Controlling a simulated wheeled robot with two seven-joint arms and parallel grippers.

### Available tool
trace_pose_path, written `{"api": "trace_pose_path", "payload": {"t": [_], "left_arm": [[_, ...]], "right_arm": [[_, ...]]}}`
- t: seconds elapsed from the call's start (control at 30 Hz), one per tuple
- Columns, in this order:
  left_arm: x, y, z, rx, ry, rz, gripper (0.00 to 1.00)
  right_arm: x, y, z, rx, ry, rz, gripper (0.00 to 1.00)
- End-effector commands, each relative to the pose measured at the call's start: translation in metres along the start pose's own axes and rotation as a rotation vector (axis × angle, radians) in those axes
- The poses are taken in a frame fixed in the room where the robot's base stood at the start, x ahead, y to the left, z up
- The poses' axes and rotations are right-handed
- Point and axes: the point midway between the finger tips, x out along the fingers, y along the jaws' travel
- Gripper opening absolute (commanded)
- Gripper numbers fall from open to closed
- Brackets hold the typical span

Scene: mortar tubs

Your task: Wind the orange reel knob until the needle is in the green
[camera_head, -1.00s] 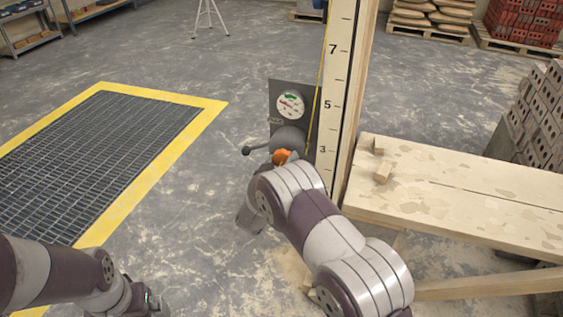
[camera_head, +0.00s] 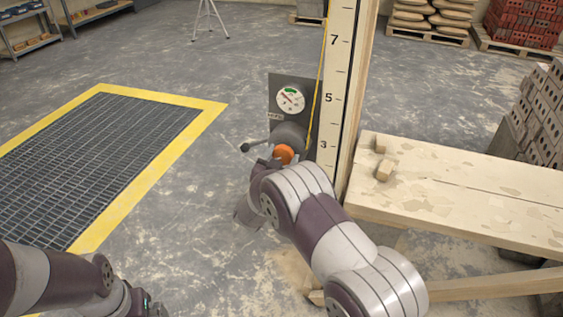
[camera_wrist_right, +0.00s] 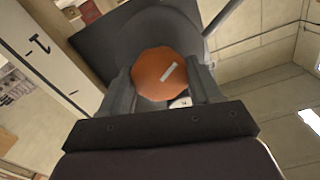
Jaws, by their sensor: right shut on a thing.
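The orange reel knob (camera_head: 283,154) sits on the front of a round grey reel (camera_head: 289,135) with a crank-like handle to its left. In the right wrist view the faceted knob (camera_wrist_right: 160,70) fills the space between my right gripper's fingers (camera_wrist_right: 163,88), which are shut on it. A pale slanted mark shows on its face. Above the reel, a round white gauge (camera_head: 291,100) on a dark plate has a green sector at its top. Its needle is small and looks to lie outside the green. My left arm is at lower left; its fingers are out of view.
A tall numbered scale board (camera_head: 337,90) with a yellow line stands just right of the reel. A plank bench (camera_head: 470,190) with small wood blocks is further right. A yellow-edged floor grate (camera_head: 85,150) lies left, with clear floor between.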

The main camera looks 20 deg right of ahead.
Motion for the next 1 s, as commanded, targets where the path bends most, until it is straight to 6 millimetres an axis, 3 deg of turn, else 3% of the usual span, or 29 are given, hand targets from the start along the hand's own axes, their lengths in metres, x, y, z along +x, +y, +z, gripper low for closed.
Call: {"api": "trace_pose_path", "payload": {"t": [0.5,1.0], "left_arm": [[0.022,0.0,0.003,0.0,0.0,0.0,1.0],[0.025,0.0,0.003,0.0,0.0,0.0,1.0]], "right_arm": [[-0.001,0.001,0.003,0.305,-0.002,0.001,0.33],[-0.001,0.001,0.002,0.357,-0.003,0.001,0.33]]}}
